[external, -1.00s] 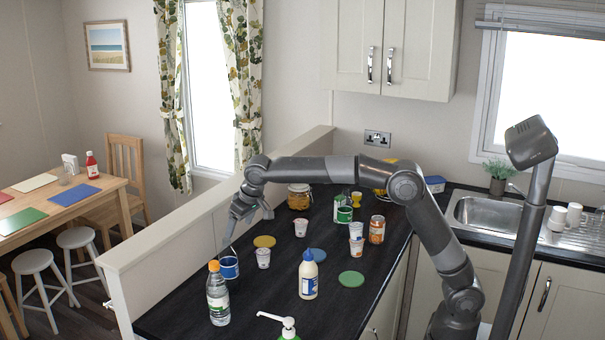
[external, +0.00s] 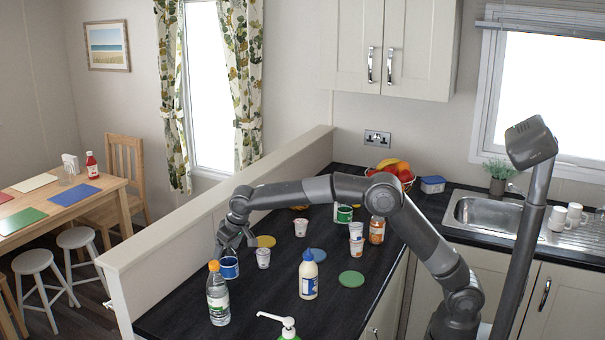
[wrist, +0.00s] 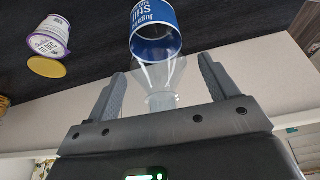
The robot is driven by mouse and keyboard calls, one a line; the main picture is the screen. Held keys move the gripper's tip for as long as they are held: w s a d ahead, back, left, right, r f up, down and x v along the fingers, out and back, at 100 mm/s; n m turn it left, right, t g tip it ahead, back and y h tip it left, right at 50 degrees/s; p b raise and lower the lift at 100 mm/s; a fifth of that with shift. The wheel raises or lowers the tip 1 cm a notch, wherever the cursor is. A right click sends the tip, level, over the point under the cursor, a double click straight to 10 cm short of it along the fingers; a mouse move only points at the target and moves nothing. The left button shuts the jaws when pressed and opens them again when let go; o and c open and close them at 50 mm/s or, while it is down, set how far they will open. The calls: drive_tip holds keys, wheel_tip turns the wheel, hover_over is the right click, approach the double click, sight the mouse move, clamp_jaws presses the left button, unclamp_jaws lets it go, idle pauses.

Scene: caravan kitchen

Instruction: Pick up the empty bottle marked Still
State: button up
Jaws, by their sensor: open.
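The clear empty bottle with a blue label (external: 229,268) stands on the dark worktop near its left edge in the external view. In the wrist view the white letters "Still" show on the blue label (wrist: 155,22), and its clear shoulder and neck point toward my gripper (wrist: 160,88). My gripper is open, with one finger on each side of the clear neck. I cannot tell whether either finger touches it. In the external view my gripper (external: 236,246) is just above the label and hides most of the bottle's upper part.
A clear bottle with an orange cap (external: 217,297) stands close in front. A white tub (external: 263,257) stands just right, with a yellow disc (external: 265,241) behind it. A white squeeze bottle (external: 308,275) and a green disc (external: 351,278) are farther right. The low wall (external: 190,240) borders the worktop.

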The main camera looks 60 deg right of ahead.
drive_tip(key=shift+w+f, duration=0.1)
drive_tip(key=shift+f, duration=0.1)
drive_tip(key=c, duration=1.3)
drive_tip(key=shift+r, duration=0.15)
